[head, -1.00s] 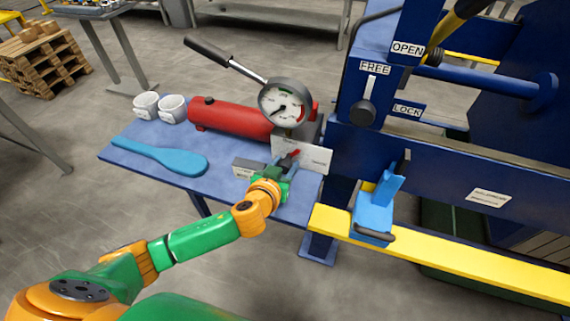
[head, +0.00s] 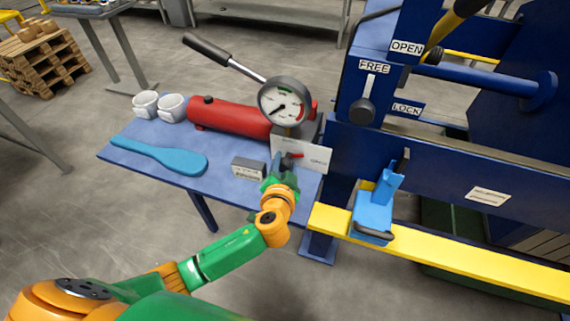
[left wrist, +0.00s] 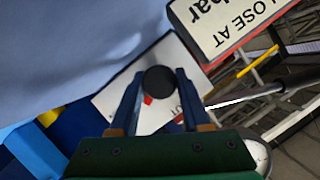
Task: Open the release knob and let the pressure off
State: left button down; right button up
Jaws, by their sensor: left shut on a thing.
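My left gripper (head: 283,174) reaches up to the white plate (head: 316,158) below the pressure gauge (head: 285,103). In the left wrist view its two blue fingers (left wrist: 158,92) close on either side of a round black knob (left wrist: 160,82), the release knob. A small red pointer (head: 292,155) shows beside the fingers at the plate; part of it also shows under the knob in the wrist view (left wrist: 148,100). The gauge needle points to the lower left; its reading is too small to tell. My right gripper is not in view.
A red pump cylinder (head: 232,119) with a long handle (head: 207,47) lies behind. A grey block (head: 249,167), blue paddle (head: 165,157) and two white cups (head: 172,107) are on the blue table (head: 225,182). The blue press frame (head: 450,163) and yellow rail (head: 455,256) stand at right.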

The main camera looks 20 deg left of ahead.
aim_at(285, 168)
pick_arm(q)
jog(key=shift+f+m+t+y+b, duration=0.1)
jog(key=shift+m+t+y+b, duration=0.3)
jog(key=shift+m+y+b, duration=0.8)
jog(key=shift+m+h+p, duration=0.3)
jog(key=shift+m+p, duration=0.1)
jog(key=shift+p, duration=0.05)
jog(key=c, duration=0.7)
grip_release()
jog(key=v, duration=0.7)
jog(key=shift+s+d+b, duration=0.1)
jog(key=shift+b, duration=0.2)
